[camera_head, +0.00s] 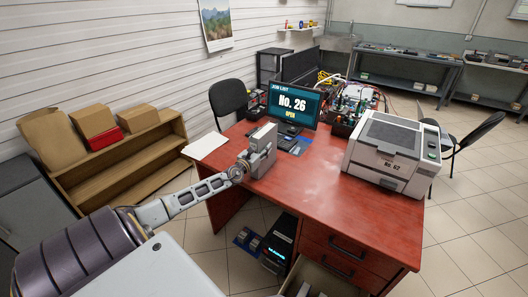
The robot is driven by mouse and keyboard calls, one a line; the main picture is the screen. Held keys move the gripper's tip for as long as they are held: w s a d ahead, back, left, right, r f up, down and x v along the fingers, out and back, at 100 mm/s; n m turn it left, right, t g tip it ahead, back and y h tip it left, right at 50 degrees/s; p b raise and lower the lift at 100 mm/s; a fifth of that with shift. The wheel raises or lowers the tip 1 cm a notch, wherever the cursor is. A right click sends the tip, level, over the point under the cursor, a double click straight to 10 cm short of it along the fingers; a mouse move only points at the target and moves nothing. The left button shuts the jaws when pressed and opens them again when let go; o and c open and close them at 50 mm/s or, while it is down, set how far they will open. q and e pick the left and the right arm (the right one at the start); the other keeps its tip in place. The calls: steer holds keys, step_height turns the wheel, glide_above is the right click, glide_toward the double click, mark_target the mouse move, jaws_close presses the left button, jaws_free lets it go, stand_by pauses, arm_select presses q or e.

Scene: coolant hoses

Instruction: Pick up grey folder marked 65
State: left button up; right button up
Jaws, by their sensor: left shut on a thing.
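A grey folder-like block (264,146) stands upright at the left edge of the red desk, on or just above its top. No number 65 is readable on it from here. My left gripper (241,170) reaches in from the left and is shut on this grey folder at its near left side. The fingertips are small and partly hidden against it. My right gripper is not in view.
The red desk (345,183) holds a monitor (294,105) reading "No. 26", a printer (396,150) marked "No. 62" and white paper (205,145). A wooden shelf (130,162) with boxes stands left. A black chair (229,97) is behind the desk. The desk's middle is clear.

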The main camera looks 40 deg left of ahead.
mark_target(262, 131)
arm_select(q)
steer(key=shift+r, duration=0.15)
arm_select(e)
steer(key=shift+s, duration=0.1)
arm_select(q)
steer(key=shift+r+p, duration=0.7)
steer(key=shift+r, duration=0.3)
step_height(262, 131, up, 5)
steer(key=p, duration=0.3)
steer(key=shift+r, duration=0.2)
step_height(262, 131, up, 2)
steer(key=shift+p, duration=0.35)
steer(key=shift+r, duration=0.2)
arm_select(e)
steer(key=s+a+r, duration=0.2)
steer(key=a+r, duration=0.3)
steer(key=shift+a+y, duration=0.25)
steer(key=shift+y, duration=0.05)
